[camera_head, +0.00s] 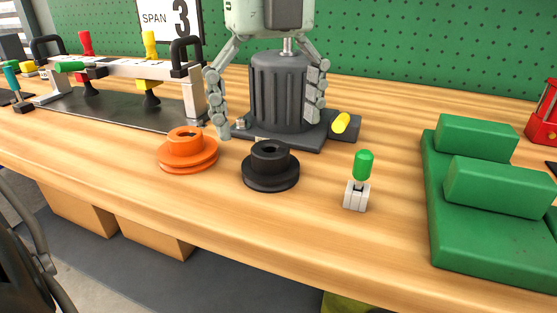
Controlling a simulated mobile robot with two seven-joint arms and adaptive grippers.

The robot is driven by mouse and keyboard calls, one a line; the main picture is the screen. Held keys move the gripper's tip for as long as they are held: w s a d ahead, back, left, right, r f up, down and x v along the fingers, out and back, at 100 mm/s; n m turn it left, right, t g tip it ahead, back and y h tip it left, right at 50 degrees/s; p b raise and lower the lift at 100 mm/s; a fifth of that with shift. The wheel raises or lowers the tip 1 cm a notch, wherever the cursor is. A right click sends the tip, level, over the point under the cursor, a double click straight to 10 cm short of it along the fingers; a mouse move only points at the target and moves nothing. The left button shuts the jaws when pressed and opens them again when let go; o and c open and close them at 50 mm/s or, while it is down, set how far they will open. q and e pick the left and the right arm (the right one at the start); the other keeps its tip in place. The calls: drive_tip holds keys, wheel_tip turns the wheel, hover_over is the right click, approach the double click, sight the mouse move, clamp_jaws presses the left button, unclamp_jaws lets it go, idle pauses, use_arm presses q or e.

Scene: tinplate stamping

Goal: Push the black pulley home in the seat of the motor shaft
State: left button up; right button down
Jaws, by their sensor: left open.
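The black pulley (270,172) lies flat on the wooden bench in front of the motor, off the shaft. The dark grey ribbed motor (277,92) stands upright on a dark base plate. Its short silver shaft (288,46) points up from the top. My left gripper (267,127) is above the motor with its fingers spread, one down each side of the body. The palm is just above the shaft end. I cannot tell whether the fingers touch the motor. An orange pulley (188,152) lies left of the black one. My right gripper is not in view.
A small clamp with a green handle (363,166) stands right of the black pulley. Green stepped blocks (478,237) fill the right side. A toggle-clamp fixture (128,70) stands at the back left. The bench front is clear around the pulleys.

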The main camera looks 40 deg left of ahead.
sight(270, 154)
use_arm(q)
wheel_tip(270, 154, down, 5)
drive_tip(key=shift+s+r, duration=0.1)
drive_tip(key=shift+f, duration=0.35)
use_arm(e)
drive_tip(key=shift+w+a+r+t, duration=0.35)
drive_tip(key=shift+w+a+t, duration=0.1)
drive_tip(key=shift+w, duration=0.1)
use_arm(q)
drive_tip(key=shift+c, duration=0.3)
drive_tip(key=c, duration=1.6)
drive_tip(key=shift+r, duration=0.1)
